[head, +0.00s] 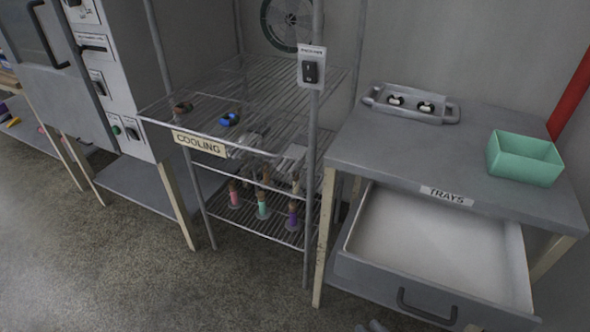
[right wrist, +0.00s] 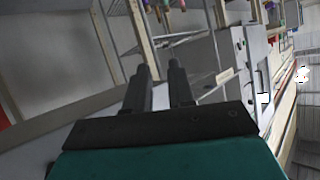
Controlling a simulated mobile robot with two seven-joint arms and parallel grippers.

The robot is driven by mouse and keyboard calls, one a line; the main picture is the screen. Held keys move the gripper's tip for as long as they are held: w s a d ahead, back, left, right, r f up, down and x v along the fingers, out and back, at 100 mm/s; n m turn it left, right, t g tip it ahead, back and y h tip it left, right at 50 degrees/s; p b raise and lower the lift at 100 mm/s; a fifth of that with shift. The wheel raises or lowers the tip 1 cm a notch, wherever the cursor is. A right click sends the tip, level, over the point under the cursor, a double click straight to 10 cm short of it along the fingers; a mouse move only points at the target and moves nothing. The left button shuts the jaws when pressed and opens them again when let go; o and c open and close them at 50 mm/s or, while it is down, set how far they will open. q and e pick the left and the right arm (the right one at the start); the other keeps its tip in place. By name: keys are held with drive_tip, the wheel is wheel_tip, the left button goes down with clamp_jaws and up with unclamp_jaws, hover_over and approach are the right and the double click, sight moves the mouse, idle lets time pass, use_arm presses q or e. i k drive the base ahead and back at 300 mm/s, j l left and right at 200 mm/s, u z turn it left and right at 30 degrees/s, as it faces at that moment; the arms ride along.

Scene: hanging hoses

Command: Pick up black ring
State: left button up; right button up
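Two small dark ring-like pieces with white centres, a left one (head: 396,100) and a right one (head: 426,107), sit in a grey handled tray (head: 451,113) on the table at the right in the head view. They are the only black rings I can make out. My right gripper (head: 375,326) barely shows at the bottom edge of the head view, far below and in front of the tray. In the right wrist view its two dark fingers (right wrist: 160,70) stand apart with nothing between them. My left gripper is not in view.
A wire cooling rack (head: 290,78) holds a blue ring (head: 230,119) and a brown one (head: 183,107), with several coloured-handled items below. A green bin (head: 525,158) stands on the grey table (head: 380,145). The white drawer (head: 440,250) under it is pulled open and looks empty.

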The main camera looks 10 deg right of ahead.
sight(183, 108)
drive_tip(key=l+z, duration=0.1)
drive_tip(key=z, duration=0.25)
drive_tip(key=l+z, duration=0.1)
drive_tip(key=z, duration=0.25)
drive_tip(key=l+z, duration=0.1)
drive_tip(key=z, duration=0.25)
drive_tip(key=u, duration=0.4)
drive_tip(key=k+j+u, duration=0.1)
drive_tip(key=u, duration=0.65)
drive_tip(key=k+j+u, duration=0.1)
drive_tip(key=u, duration=0.25)
drive_tip(key=i+j+z, duration=0.1)
drive_tip(key=z, duration=0.3)
drive_tip(key=j+z, duration=0.1)
drive_tip(key=z, duration=0.3)
drive_tip(key=i+j+z, duration=0.1)
drive_tip(key=z, duration=0.25)
drive_tip(key=i+j+z, duration=0.1)
drive_tip(key=j+z, duration=0.2)
drive_tip(key=j, duration=0.15)
drive_tip(key=j+z, duration=0.3)
drive_tip(key=i+j, duration=0.05)
drive_tip(key=j, duration=0.05)
